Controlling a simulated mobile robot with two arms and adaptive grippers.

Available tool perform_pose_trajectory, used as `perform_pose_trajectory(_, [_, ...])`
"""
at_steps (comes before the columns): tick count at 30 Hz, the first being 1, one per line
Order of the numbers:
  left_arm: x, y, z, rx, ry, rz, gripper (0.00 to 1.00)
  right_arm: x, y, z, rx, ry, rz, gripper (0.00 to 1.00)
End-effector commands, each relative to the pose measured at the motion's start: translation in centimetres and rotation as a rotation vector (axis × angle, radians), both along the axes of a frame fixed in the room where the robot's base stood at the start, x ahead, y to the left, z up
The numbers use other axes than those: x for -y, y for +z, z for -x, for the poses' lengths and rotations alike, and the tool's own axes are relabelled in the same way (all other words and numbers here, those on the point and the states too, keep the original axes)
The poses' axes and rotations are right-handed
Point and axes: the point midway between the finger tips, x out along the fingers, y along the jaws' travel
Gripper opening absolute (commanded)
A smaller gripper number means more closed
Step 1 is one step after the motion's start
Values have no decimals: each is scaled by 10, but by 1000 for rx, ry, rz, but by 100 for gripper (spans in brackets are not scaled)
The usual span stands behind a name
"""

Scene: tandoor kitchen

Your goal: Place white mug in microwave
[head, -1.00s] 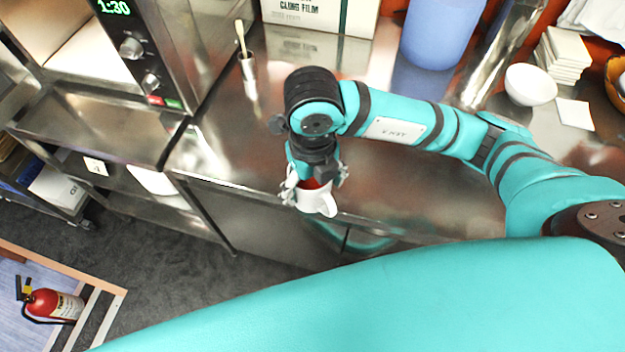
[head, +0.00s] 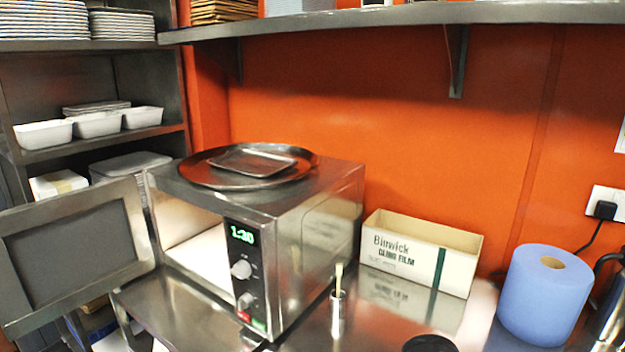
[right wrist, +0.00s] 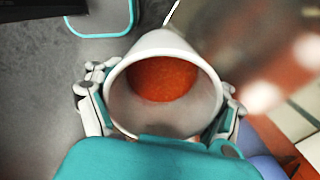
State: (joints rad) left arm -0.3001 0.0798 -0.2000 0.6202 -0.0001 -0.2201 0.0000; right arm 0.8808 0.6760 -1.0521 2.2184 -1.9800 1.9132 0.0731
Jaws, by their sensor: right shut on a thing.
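The white mug (right wrist: 118,100) is in the right wrist view, seen from above into its mouth, with something orange-red inside. My right gripper (right wrist: 160,100) is shut on the mug, one finger on each side of it. The microwave (head: 310,230) stands on the steel counter in the head view. Its door (head: 75,250) is swung open to the left, and part of its pale interior (head: 205,255) shows. Its display is lit green. The mug and both grippers are outside the head view, apart from a dark piece of my arm at the bottom edge.
A round tray (head: 205,172) with a smaller tray (head: 255,160) lies on top of the microwave. A small metal cup with a brush (head: 338,315) stands close to its right. A cling film box (head: 415,255) and a blue paper roll (head: 545,300) stand further right. A shelf (head: 400,14) runs above.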

Motion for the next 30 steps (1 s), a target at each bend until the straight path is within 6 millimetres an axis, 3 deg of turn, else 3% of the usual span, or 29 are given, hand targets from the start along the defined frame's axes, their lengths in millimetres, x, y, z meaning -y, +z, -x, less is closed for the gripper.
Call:
perform_pose_trajectory(21, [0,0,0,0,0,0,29,44,25,-9,-7,1494,-1,27])
perform_pose_trajectory(30, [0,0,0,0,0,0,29,52,31,-10,-4,1841,-4,27])
